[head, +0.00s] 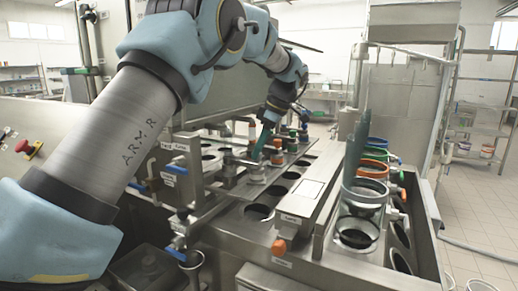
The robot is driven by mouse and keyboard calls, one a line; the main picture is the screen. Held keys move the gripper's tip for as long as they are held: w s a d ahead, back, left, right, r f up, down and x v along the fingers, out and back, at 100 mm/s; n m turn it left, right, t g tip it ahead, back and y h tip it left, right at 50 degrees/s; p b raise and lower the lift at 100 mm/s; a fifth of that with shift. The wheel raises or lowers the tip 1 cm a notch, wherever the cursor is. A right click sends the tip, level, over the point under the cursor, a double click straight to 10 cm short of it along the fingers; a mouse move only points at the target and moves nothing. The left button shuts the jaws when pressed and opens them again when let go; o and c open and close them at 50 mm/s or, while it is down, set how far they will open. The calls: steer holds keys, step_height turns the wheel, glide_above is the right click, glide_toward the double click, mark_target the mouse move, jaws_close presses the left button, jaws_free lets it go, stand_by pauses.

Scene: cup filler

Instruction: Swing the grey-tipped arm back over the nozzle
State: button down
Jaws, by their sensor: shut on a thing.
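My arm reaches across from the left, and my gripper (261,146) points down over the middle of the steel filling machine. Its teal fingers are shut on a small part at the machine's centre, apparently the grey-tipped arm (238,161). The held tip is mostly hidden by the fingers and too small to make out. A round metal fitting (257,176), which may be the nozzle, stands just below the fingers. I cannot tell whether the arm is directly over it.
Several valves with orange and green parts (279,158) stand just right of my gripper. Blue-tipped handles (172,169) lie to the left. Stacked coloured rings (371,170) stand at right. Open floor lies further right.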

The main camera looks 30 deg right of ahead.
steer(key=shift+w+r, duration=0.1)
steer(key=c, duration=0.8)
jaws_free()
steer(key=shift+d, duration=0.1)
steer(key=b+v, duration=0.1)
steer(key=v, duration=0.9)
steer(key=shift+r, duration=0.35)
